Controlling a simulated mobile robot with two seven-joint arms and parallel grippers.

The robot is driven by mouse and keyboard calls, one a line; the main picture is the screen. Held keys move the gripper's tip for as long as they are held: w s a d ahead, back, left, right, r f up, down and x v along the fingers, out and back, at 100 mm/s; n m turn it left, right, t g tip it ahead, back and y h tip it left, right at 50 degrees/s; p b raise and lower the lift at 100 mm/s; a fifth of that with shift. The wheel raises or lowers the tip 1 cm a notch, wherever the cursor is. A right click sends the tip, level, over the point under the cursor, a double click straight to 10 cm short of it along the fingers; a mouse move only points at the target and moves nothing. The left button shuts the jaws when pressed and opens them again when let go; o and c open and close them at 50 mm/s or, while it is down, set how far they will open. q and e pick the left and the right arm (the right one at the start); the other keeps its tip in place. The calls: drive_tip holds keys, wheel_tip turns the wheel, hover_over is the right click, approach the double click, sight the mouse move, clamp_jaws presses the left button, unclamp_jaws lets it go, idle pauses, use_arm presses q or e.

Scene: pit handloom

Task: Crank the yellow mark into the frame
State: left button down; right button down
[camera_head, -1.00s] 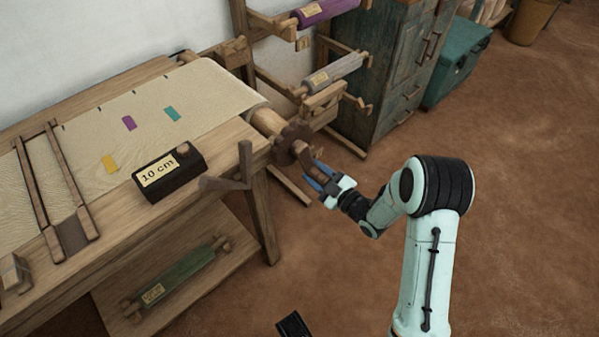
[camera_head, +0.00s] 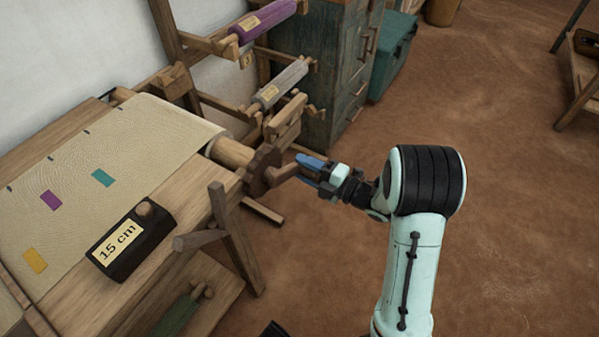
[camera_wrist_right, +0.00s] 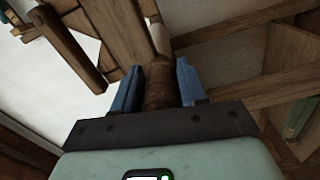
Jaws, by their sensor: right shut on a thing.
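The yellow mark (camera_head: 35,261) lies on the cream cloth (camera_head: 105,145), at the left of the head view. It is just to the right of the frame, whose dark wooden bar (camera_head: 18,293) is cut by the picture's left edge. The crank arm (camera_head: 282,174) joins a toothed wooden wheel (camera_head: 262,170) on the cloth roller's end. My left gripper does not show.
A purple mark (camera_head: 51,200) and a teal mark (camera_head: 103,178) are also on the cloth. A wooden lever (camera_head: 217,208) stands at the loom's corner. A rack behind holds a purple roll (camera_head: 262,20) and a grey roll (camera_head: 281,84). Open floor lies to the right.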

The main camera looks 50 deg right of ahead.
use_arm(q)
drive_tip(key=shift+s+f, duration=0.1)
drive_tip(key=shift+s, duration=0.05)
use_arm(e)
drive_tip(key=shift+d+r+n, duration=0.1)
drive_tip(key=shift+d+n, duration=0.05)
drive_tip(key=shift+n, duration=0.15)
drive_tip(key=c, duration=0.7)
unclamp_jaws()
drive_tip(key=shift+c, duration=0.2)
drive_tip(key=shift+r, duration=0.1)
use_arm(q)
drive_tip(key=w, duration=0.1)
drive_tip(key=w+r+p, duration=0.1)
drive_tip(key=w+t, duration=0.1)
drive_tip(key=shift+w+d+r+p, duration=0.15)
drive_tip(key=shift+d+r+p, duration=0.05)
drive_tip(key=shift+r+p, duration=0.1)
use_arm(e)
drive_tip(key=s+d, duration=0.1)
drive_tip(key=s, duration=1.2)
drive_tip(key=shift+s, duration=0.25)
